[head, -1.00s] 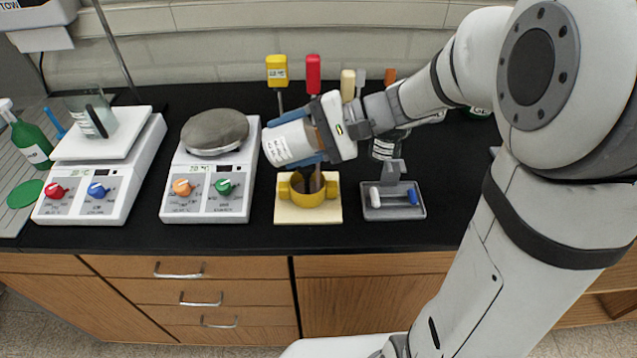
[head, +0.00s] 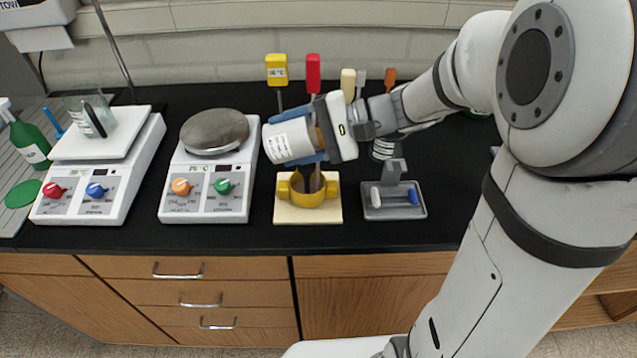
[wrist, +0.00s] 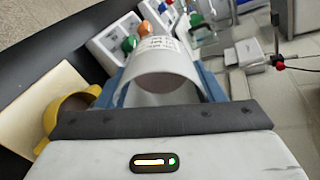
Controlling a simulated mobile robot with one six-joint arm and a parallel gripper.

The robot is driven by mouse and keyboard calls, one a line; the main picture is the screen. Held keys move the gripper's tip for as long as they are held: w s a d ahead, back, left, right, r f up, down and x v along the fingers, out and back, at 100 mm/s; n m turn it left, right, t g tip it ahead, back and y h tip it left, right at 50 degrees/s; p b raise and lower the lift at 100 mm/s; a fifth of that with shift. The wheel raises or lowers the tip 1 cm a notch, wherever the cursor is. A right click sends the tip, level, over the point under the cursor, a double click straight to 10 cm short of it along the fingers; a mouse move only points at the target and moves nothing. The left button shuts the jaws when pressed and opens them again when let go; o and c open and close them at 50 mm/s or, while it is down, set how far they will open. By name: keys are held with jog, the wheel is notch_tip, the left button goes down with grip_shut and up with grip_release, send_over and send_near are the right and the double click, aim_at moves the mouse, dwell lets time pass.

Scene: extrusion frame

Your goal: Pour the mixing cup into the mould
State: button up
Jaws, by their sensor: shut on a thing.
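The mixing cup (head: 284,141), white with a printed label, lies tipped on its side above the mould. My gripper (head: 281,140) is shut on it, with blue fingers along its sides. The mould (head: 307,197) is a yellow ring with lugs on a cream board (head: 308,216). In the wrist view the cup (wrist: 163,75) shows its round end towards my palm, and the mould (wrist: 68,108) is at the left. The fill level in the mould is hidden.
A hotplate (head: 205,200) with a grey round top stands left of the mould, and a second device (head: 80,200) carries a glass beaker. A grey tray (head: 394,203) sits close at right. Several upright tools, including a red-handled one (head: 313,68), stand behind.

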jog(key=shift+r+y+b, duration=0.2)
jog(key=shift+y+b, duration=0.6)
jog(key=shift+b, duration=0.3)
dwell(0.4)
jog(key=shift+d+f+y+b, duration=0.4)
jog(key=shift+y+b, duration=0.5)
jog(key=shift+b, duration=0.85)
jog(key=shift+d+y+b, duration=0.1)
jog(key=shift+y+b, duration=0.5)
jog(key=shift+b, duration=0.1)
jog(key=shift+r, duration=0.1)
jog(key=r+h+p, duration=0.1)
jog(key=p, duration=0.2)
jog(key=a+r+h+p, duration=0.1)
jog(key=p, duration=0.2)
jog(key=shift+h, duration=0.4)
jog(key=shift+f+h+p, duration=0.25)
jog(key=shift+h+p, duration=0.25)
jog(key=shift+p, duration=0.1)
jog(key=shift+f+h, duration=0.3)
jog(key=shift+f, duration=0.35)
jog(key=shift+r, duration=0.1)
